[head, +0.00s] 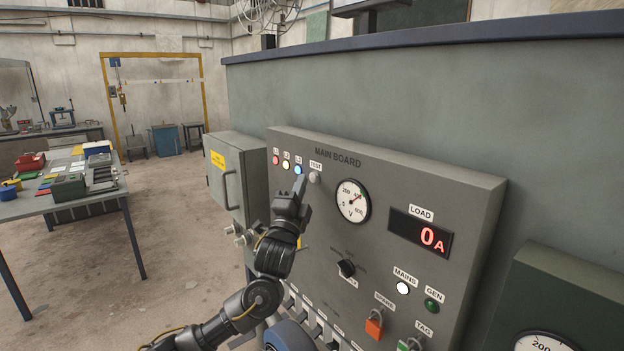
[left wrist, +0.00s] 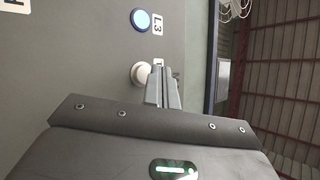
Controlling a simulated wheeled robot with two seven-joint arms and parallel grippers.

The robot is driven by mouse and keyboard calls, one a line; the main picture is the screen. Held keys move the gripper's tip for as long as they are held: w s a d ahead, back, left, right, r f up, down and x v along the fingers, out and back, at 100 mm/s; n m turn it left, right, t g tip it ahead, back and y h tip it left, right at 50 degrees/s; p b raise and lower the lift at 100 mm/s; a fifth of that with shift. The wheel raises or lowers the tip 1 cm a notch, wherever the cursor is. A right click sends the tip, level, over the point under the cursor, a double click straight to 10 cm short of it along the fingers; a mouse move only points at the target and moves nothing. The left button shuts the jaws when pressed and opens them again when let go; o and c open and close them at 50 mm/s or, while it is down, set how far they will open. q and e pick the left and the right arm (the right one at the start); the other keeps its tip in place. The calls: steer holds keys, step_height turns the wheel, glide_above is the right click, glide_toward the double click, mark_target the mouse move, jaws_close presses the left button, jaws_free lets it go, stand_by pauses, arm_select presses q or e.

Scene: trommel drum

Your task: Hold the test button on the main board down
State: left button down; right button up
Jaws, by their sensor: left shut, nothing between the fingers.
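The main board (head: 330,215) is a grey panel on the wall. Its test button (head: 314,178) is a small pale round knob below the TEST label, right of the lit L1, L2 and L3 lamps. My left gripper (head: 301,184) is shut and empty, its fingertips just left of the button in the head view. In the left wrist view the pale button (left wrist: 139,74) shows beside the fingertips (left wrist: 163,78), which partly cover its label. I cannot tell whether the tips touch it or whether it is pressed in. My right gripper is out of view.
The board also carries a voltmeter (head: 353,201), a load display (head: 420,233) reading 0 A, a rotary knob (head: 346,268) and a lit white MAINS lamp (head: 403,288). A grey box (head: 233,175) stands left of it. A cluttered table (head: 60,195) is at left, with open floor between.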

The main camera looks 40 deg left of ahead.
arm_select(q)
steer(key=shift+w, duration=0.15)
stand_by(0.8)
steer(key=shift+w+d, duration=0.15)
steer(key=shift+w, duration=0.1)
steer(key=shift+w+d, duration=0.1)
steer(key=shift+w, duration=0.3)
stand_by(0.6)
steer(key=shift+s, duration=0.2)
stand_by(1.8)
steer(key=shift+s+a+p, duration=0.25)
steer(key=shift+s+p, duration=0.15)
steer(key=shift+s, duration=0.25)
steer(key=shift+s+a+p, duration=0.15)
steer(key=shift+s+a, duration=0.1)
steer(key=shift+s, duration=0.55)
steer(key=shift+s+a+p, duration=0.2)
steer(key=shift+s, duration=0.55)
steer(key=shift+s+a+p, duration=0.15)
steer(key=shift+s+a, duration=0.1)
steer(key=shift+s, duration=0.55)
steer(key=shift+f, duration=0.1)
